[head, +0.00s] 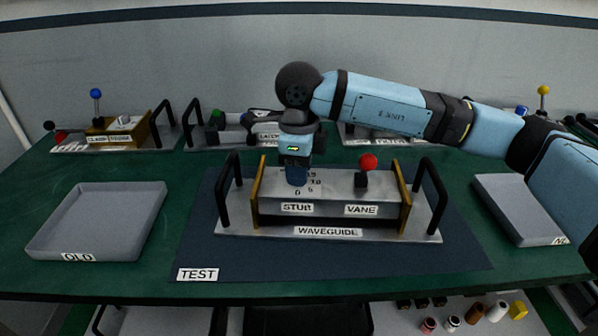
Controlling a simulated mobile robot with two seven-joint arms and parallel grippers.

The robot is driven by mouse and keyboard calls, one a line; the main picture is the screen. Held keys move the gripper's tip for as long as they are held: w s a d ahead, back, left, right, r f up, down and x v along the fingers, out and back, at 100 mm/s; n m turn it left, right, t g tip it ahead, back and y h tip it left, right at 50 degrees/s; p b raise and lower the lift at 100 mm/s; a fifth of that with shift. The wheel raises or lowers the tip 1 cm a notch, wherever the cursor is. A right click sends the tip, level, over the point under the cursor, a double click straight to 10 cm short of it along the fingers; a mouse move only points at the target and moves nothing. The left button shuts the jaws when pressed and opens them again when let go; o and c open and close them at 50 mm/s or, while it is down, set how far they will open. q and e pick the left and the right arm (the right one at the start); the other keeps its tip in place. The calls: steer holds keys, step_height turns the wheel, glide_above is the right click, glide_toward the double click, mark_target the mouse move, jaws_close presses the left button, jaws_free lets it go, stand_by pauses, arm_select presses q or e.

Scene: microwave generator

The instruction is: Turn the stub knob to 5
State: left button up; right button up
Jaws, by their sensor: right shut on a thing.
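The waveguide unit (328,231) stands on the dark test mat (230,262) in the middle of the table. Its top carries a dial with small numbers (313,183) above the STUB label (297,208). My right gripper (297,183) points down over that dial and is shut on the stub knob, which the gripper hides. The knob's pointer cannot be seen, so its setting cannot be told. The vane knob (368,163), with a red ball top, stands to the right above the VANE label (361,210). My left gripper is not in view.
Black handles (224,201) rise at both ends of the unit. An empty grey OLD tray (98,222) lies at left, another tray (520,210) at right. Other panels with knobs (112,132) line the back. The mat's front is clear.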

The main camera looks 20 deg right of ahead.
stand_by(0.3)
steer(key=o, duration=0.9)
steer(key=shift+o, duration=0.2)
step_height(320, 180, up, 14)
steer(key=p, duration=0.1)
